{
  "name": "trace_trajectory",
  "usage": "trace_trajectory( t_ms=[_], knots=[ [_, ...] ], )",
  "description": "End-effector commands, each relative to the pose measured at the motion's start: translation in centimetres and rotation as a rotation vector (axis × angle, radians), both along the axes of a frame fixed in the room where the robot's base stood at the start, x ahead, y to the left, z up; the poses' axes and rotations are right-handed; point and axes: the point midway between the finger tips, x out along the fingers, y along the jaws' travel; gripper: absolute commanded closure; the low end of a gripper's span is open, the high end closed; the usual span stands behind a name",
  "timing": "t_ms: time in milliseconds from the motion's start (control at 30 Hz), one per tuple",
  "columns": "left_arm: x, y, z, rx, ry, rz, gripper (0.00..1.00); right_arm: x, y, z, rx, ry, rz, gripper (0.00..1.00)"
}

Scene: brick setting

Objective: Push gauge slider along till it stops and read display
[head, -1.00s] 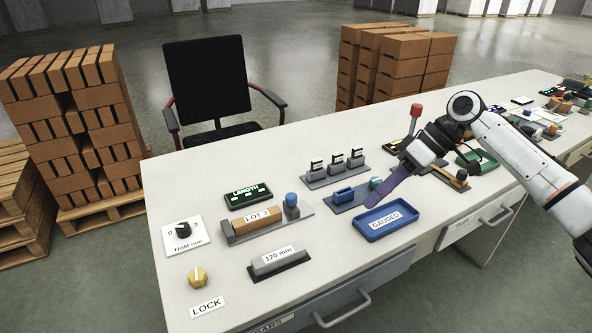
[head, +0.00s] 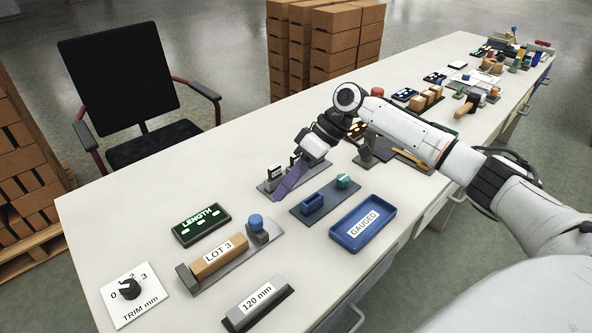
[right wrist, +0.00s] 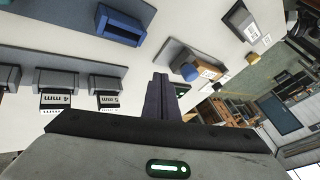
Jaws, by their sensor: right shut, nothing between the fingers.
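The gauge (head: 187,279) has a tan brick labelled LOT 3 (head: 212,262) in its bed. Its grey slider with a blue knob (head: 255,222) is at the right end, beside the brick; a gap between them cannot be judged. The dark green display (head: 201,224) reads LENGTH above several pale dashes; I see no number. My right gripper (head: 281,195) is shut and empty, its purple fingers pointing down-left, to the right of the slider and apart from it. In the right wrist view, the fingers (right wrist: 160,80) are together and the blue knob (right wrist: 190,72) shows ahead. My left gripper is not in view.
Near the fingers is a rack of small labelled blocks (head: 274,172). A blue block (head: 313,203) on a grey plate, a blue GAUGED tray (head: 338,240), a 120 mm block (head: 256,303) and a TRIM dial (head: 130,289) surround the gauge. Bare table lies left of the display.

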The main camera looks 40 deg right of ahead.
Motion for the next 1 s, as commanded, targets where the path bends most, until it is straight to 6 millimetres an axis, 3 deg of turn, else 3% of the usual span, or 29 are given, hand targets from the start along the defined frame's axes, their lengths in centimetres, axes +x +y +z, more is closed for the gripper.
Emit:
trace_trajectory(
  t_ms=[67, 300, 800, 1000],
  knots=[
    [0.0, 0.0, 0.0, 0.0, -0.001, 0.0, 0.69, 0.2, 1.0, -1.4, 0.001, 0.003, 0.001, 1.0],
    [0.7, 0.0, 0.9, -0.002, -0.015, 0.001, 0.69, -1.0, 3.9, -1.3, -0.001, -0.001, 0.003, 1.0],
    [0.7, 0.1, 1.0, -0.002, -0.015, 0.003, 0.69, -1.4, 4.8, -1.3, -0.001, 0.001, 0.0, 1.0],
    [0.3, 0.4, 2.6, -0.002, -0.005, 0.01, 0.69, -1.8, 7.8, -0.8, 0.001, 0.004, 0.004, 1.0]
  ],
)
